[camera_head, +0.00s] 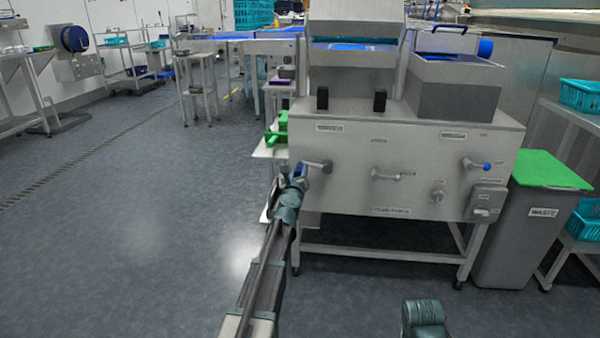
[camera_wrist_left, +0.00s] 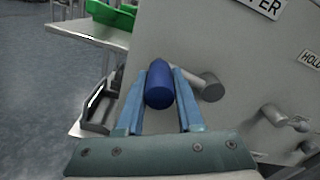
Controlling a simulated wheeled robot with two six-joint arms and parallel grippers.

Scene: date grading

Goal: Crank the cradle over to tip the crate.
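A crank handle (camera_head: 318,165) sticks out from the left of the grey machine's front panel (camera_head: 350,195). Its blue knob (camera_wrist_left: 159,86) sits between the two fingers of my left gripper (camera_wrist_left: 160,98) in the left wrist view. In the head view my left gripper (camera_head: 292,178) reaches the crank from below. A grey box-like housing (camera_head: 352,75) with a blue inside stands on top of the machine. I cannot tell a crate or its cradle there for certain.
Other handles (camera_head: 390,175) and a blue-tipped lever (camera_head: 475,164) are on the panel to the right. A green part (camera_head: 278,130) sits on a side shelf at the left. A green-lidded waste bin (camera_head: 530,215) stands at right. The floor at left is clear.

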